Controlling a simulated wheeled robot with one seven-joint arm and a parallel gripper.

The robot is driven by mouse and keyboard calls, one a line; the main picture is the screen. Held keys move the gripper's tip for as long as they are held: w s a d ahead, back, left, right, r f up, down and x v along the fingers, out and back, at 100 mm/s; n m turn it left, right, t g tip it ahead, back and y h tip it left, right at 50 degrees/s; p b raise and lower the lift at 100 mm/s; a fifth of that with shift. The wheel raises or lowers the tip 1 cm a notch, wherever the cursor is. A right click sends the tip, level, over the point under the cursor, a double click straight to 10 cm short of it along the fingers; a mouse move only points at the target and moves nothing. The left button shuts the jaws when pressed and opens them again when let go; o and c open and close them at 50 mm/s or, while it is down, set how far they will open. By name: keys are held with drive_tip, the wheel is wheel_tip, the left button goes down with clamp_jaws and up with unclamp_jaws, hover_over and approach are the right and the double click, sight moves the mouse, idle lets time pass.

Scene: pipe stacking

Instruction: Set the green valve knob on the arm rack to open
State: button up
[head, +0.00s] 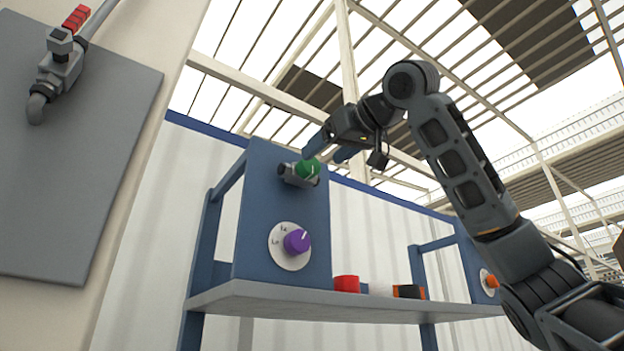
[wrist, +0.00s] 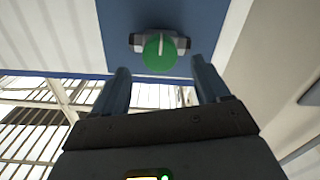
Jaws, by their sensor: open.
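The green valve knob (head: 308,168) sits on a short grey valve body (head: 288,172) near the top of the blue panel (head: 257,205) of the rack. A white line marks the knob's face. In the wrist view the knob (wrist: 160,52) is just beyond the fingertips, roughly centred between them, with the grey valve body (wrist: 183,43) behind it. My gripper (wrist: 160,68) is open and empty, its two blue-grey fingers apart. In the head view my gripper (head: 322,150) is beside the knob at its upper right. Contact with the knob cannot be made out.
A purple knob (head: 297,241) on a white dial is lower on the same panel. The shelf (head: 280,298) holds a red piece (head: 346,284) and other small parts. An orange knob (head: 491,281) is on a panel at right. A lever valve (head: 62,60) hangs on the left wall.

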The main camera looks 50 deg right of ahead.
sight(312, 164)
drive_tip(key=shift+p+x, duration=0.65)
drive_tip(key=shift+x, duration=2)
drive_tip(key=shift+c, duration=0.3)
drive_tip(key=c, duration=1)
